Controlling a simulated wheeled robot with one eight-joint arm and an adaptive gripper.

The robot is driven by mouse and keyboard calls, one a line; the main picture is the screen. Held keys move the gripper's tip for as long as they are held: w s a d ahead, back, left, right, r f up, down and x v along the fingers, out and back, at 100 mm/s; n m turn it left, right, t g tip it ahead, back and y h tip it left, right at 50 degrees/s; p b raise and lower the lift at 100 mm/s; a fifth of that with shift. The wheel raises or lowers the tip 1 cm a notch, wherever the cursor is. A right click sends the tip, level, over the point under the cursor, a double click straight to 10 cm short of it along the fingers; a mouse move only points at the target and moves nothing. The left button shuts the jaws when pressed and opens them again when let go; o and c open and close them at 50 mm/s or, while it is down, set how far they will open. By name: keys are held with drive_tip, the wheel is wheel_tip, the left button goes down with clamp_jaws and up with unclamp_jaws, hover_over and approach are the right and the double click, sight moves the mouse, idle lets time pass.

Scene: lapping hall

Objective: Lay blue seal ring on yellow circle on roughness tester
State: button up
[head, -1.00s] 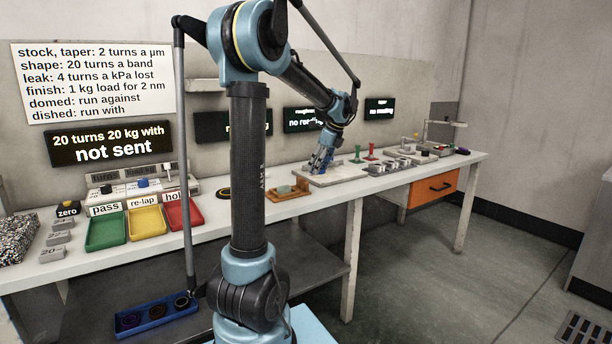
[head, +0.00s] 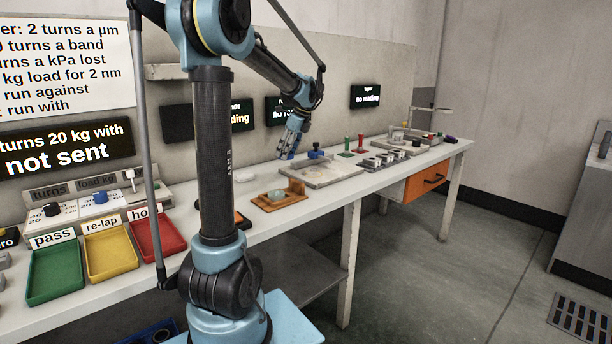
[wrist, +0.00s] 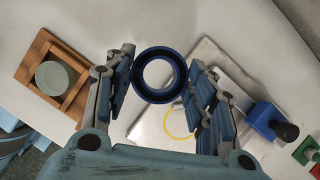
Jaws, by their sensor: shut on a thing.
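The blue seal ring (wrist: 139,84) is between the two fingers of my gripper (wrist: 162,62) in the wrist view, its open hole facing the camera. My gripper is shut on it. In the head view my gripper (head: 288,149) is above the bench, up and left of the roughness tester's pale plate (head: 343,172); the ring is hard to make out there. The yellow circle (wrist: 169,121) is on the tester's plate, below and right of the ring in the wrist view. My right finger hides part of it. The ring is apart from the plate.
A blue knobbed block (wrist: 263,115) stands on the tester's plate, right of the circle; it also shows in the head view (head: 316,153). An orange wooden fixture (wrist: 36,53) with a grey-green disc lies to the left. Red and green posts (head: 360,143) stand beyond the tester.

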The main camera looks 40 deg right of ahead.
wheel_tip(320, 180, up, 2)
drive_tip(key=m+h, duration=0.2)
drive_tip(key=m, duration=0.3)
hover_over(312, 174)
drive_tip(key=shift+t, duration=0.3)
drive_tip(key=f, duration=0.2)
drive_tip(key=s+f, duration=0.1)
drive_tip(key=f, duration=0.1)
drive_tip(key=shift+d+f, duration=0.2)
drive_tip(key=shift+f, duration=2.7)
drive_tip(key=o, duration=1.2)
drive_tip(key=shift+f, duration=0.1)
drive_tip(key=shift+c, duration=0.2)
drive_tip(key=v, duration=1.2)
